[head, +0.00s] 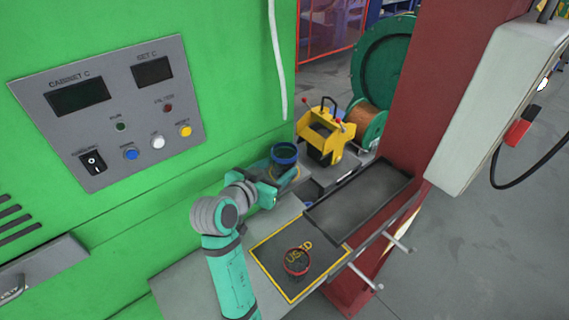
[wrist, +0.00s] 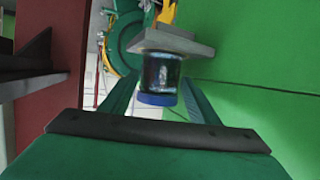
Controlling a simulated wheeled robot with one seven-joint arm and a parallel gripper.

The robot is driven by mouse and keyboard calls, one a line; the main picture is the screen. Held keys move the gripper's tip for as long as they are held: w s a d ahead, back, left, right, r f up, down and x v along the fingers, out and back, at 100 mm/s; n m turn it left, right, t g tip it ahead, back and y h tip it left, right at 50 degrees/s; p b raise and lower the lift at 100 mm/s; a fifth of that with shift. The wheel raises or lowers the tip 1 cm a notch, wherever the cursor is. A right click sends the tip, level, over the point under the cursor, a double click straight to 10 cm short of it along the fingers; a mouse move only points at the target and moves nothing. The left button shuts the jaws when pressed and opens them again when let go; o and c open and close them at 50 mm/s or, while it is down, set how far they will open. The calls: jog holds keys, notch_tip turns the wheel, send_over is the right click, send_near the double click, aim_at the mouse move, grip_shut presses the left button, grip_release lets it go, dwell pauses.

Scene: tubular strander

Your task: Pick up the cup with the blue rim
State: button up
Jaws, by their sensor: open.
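The cup with the blue rim (head: 284,156) is dark and stands upright on a small grey ledge against the green cabinet. In the wrist view, which is upside down, the cup (wrist: 160,74) hangs below the ledge in the picture, with its blue rim (wrist: 157,99) lowest. My gripper (head: 277,184) is open at the near side of the cup. In the wrist view its two fingers (wrist: 160,90) point at the cup, one on each side. I see no clear contact. How far the fingertips reach along the cup is hard to tell.
A red-rimmed cup (head: 297,263) stands on a yellow-bordered dark mat (head: 270,258) marked "USED". An empty dark tray (head: 362,197) lies beyond it. A yellow machine part (head: 327,132) and a green reel (head: 378,75) are behind. The green cabinet (head: 215,85) wall is close on the left.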

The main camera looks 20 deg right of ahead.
jog(key=shift+x, duration=2.55)
jog(key=shift+a+f, duration=0.1)
jog(key=shift+f, duration=0.05)
jog(key=c, duration=0.8)
jog(key=shift+c, duration=0.4)
